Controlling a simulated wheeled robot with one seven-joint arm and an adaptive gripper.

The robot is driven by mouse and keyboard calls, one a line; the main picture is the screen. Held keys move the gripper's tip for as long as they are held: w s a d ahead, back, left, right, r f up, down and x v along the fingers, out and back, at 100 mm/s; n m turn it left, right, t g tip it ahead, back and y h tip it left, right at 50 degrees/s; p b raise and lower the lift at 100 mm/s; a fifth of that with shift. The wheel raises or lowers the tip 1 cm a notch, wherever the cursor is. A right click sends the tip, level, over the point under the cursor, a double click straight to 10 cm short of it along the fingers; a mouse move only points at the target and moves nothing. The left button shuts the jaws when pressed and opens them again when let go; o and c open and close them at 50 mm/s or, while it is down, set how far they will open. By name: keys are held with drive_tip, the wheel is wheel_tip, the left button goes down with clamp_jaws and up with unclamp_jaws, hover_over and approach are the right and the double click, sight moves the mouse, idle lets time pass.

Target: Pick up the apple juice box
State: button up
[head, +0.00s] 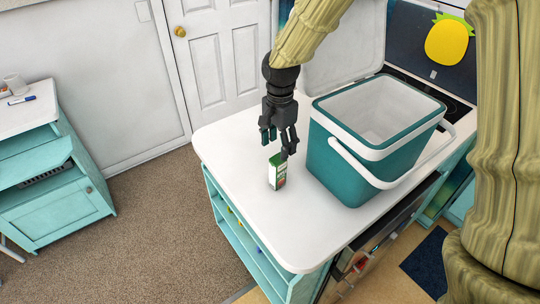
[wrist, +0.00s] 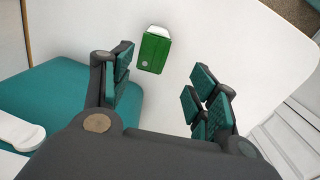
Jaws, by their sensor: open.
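The juice box (head: 277,171) is a small upright carton, green on top with white and red on its sides. It stands on the white counter, left of the teal cooler. Its green top (wrist: 154,51) shows in the wrist view, beyond the fingertips and nearer the left finger. My gripper (head: 280,140) is above and slightly behind the box, pointing down. In the wrist view my gripper (wrist: 160,90) is open, with nothing between its fingers. The box appears apart from the fingers. I cannot read the label.
An open, empty-looking teal cooler (head: 347,170) with a white handle stands close to the right of the box. The white counter (head: 235,150) is clear to the left and front. A stove (head: 456,107) lies behind the cooler. A teal cabinet (head: 62,200) stands far left.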

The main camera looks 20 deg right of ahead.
sight(278, 156)
drive_tip(key=shift+w+f, duration=0.15)
drive_tip(key=shift+a+f, duration=0.1)
drive_tip(key=shift+f, duration=0.15)
drive_tip(key=s+f, duration=0.1)
drive_tip(key=s+f+p, duration=0.1)
drive_tip(key=s, duration=0.1)
drive_tip(key=shift+s, duration=0.3)
drive_tip(key=w+f+p, duration=0.1)
drive_tip(key=w+f, duration=0.1)
drive_tip(key=f, duration=0.1)
drive_tip(key=shift+w, duration=0.4)
drive_tip(key=shift+f, duration=0.25)
drive_tip(key=shift+s+f+p, duration=0.2)
drive_tip(key=shift+f+p, duration=0.05)
drive_tip(key=shift+p, duration=0.25)
drive_tip(key=shift+s+f+p, duration=0.35)
drive_tip(key=shift+s, duration=0.4)
drive_tip(key=shift+w+f, duration=0.35)
drive_tip(key=shift+f, duration=0.35)
drive_tip(key=shift+w+f, duration=0.3)
drive_tip(key=shift+f, duration=0.35)
drive_tip(key=shift+s+r, duration=0.25)
drive_tip(key=shift+s, duration=0.1)
drive_tip(key=shift+w+f, duration=0.15)
drive_tip(key=shift+w, duration=0.05)
drive_tip(key=c, duration=1.2)
drive_tip(key=shift+s, duration=0.15)
drive_tip(key=shift+c, duration=0.2)
